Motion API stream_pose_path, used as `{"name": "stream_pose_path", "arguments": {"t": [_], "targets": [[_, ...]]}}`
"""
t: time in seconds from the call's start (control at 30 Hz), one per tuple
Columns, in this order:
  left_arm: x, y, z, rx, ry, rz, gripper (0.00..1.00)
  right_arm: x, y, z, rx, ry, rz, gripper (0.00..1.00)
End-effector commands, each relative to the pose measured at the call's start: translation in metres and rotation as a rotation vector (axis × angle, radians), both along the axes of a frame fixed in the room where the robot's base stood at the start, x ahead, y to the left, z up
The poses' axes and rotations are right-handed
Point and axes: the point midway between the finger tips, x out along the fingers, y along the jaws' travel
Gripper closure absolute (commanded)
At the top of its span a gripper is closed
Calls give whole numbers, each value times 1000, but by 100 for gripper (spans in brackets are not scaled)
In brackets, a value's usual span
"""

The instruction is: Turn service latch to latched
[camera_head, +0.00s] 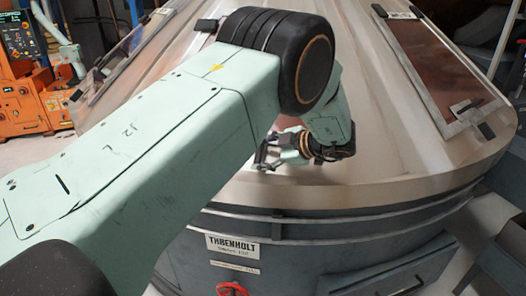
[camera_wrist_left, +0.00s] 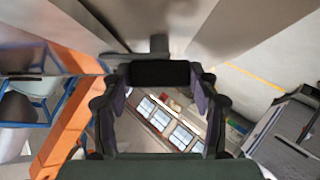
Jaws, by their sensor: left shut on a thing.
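My left gripper (camera_head: 268,156) is at the sloped metal hood, past the bend of my left arm. In the left wrist view its two fingers (camera_wrist_left: 160,84) stand on either side of a dark block with a short stem (camera_wrist_left: 160,72), and it is shut on this part. The part looks like the service latch handle, on the hood's edge. In the head view my arm and gripper hide the latch, so I cannot tell its turned position. My right gripper is in neither view.
The large metal hood (camera_head: 390,150) fills the middle, with a brown window panel (camera_head: 433,72) at right. A label plate (camera_head: 233,247) and a red handwheel (camera_head: 232,289) are on the grey front below. An orange machine (camera_head: 22,85) stands far left. Pale floor shows between.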

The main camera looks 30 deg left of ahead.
Motion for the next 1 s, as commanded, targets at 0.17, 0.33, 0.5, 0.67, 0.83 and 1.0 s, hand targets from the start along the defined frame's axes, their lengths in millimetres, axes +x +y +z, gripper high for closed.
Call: {"name": "stream_pose_path", "arguments": {"t": [0.17, 0.33, 0.5, 0.67, 0.83, 1.0], "targets": [[-1, 0, -2, -6, -1, 8, 71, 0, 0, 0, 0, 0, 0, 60], [-1, 0, -2, -6, -1, 8, 71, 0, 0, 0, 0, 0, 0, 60], [-1, 0, -2, -6, -2, 9, 31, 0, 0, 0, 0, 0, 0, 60], [-1, 0, -1, -5, -3, 7, 17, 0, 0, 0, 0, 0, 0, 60], [0, 0, 0, -4, -2, 6, 17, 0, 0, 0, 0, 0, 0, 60], [0, -1, 1, -3, -3, 6, 17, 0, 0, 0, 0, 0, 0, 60]]}}
